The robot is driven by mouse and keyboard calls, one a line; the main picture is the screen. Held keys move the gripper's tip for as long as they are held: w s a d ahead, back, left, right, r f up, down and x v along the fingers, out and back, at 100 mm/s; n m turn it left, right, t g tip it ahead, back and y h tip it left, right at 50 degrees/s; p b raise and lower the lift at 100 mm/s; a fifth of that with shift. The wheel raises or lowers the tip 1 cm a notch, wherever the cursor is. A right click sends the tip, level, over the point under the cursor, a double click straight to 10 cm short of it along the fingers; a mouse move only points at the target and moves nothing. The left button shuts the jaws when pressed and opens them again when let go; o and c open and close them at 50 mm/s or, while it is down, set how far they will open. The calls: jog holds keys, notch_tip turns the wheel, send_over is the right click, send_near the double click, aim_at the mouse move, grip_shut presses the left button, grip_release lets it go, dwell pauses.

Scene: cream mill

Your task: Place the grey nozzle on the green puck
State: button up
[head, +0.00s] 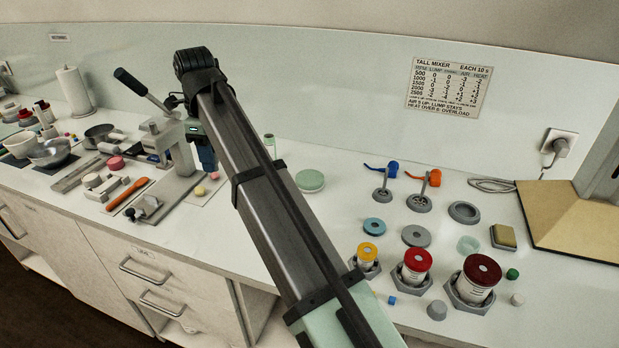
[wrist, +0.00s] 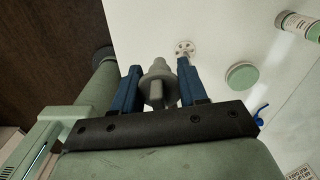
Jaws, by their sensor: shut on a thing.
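My gripper (wrist: 158,78) has blue fingers and is shut on the grey nozzle (wrist: 157,88), which sits between them in the wrist view. The nozzle has a wide collar and a narrower tip. In the head view my gripper (head: 206,157) is near the grey press, left of the green puck; the nozzle cannot be made out there. The green puck (head: 310,181) is a pale flat disc lying on the white counter, with nothing on top. It also shows in the wrist view (wrist: 242,75), to the right of the nozzle and apart from it.
A grey press (head: 167,150) with a long lever stands left of my gripper. A white and green cylinder (wrist: 297,24) lies beyond the puck in the wrist view. Blue (head: 387,170) and orange (head: 431,178) stirrers, rings and capped jars stand to the right. The counter around the puck is clear.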

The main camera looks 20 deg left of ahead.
jog(key=w+d, duration=0.6)
jog(key=w, duration=0.7)
jog(key=m, duration=0.2)
send_over(310, 177)
notch_tip(310, 177, down, 5)
jog(key=shift+f, duration=5.1)
jog(key=shift+f, duration=0.1)
jog(key=o, duration=1)
jog(key=shift+o, duration=0.2)
notch_tip(310, 177, up, 12)
